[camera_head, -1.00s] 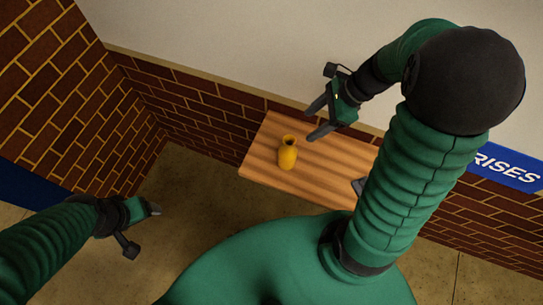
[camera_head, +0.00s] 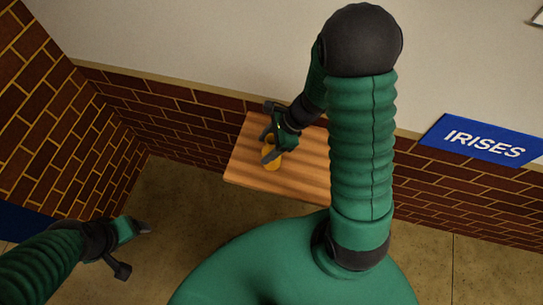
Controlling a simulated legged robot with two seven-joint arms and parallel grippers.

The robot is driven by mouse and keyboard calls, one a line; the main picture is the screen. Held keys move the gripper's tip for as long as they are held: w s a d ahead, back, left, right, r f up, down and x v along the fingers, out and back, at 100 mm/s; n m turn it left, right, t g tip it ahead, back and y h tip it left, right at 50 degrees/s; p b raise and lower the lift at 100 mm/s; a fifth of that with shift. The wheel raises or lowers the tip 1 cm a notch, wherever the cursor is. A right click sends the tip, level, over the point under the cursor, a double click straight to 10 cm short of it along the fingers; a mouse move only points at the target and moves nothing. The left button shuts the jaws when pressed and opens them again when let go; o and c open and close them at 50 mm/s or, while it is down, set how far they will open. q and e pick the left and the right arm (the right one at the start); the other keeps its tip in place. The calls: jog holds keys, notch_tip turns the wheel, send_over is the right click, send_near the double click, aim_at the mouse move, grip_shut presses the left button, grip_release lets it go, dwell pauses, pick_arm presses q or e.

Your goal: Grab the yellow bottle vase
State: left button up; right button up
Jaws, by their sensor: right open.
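The yellow bottle vase (camera_head: 273,164) stands on the wooden table (camera_head: 240,165), near its left part. My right gripper (camera_head: 268,149) is open and reaches over the vase from above. Its fingers cover the vase's neck and upper body, so only parts of the yellow body show. I cannot tell whether the fingers touch the vase. My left gripper (camera_head: 143,226) is at the lower left, over the floor and well away from the table. I cannot tell whether its jaws are open.
A brick wall (camera_head: 180,115) with a pale upper part stands behind the table and to the left. A blue sign reading IRISES (camera_head: 480,139) is on the right. My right arm hides the table's right side. The floor (camera_head: 180,200) in front is clear.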

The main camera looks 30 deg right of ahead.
jog(key=shift+s+r, duration=0.1)
grip_shut()
dwell(1.2)
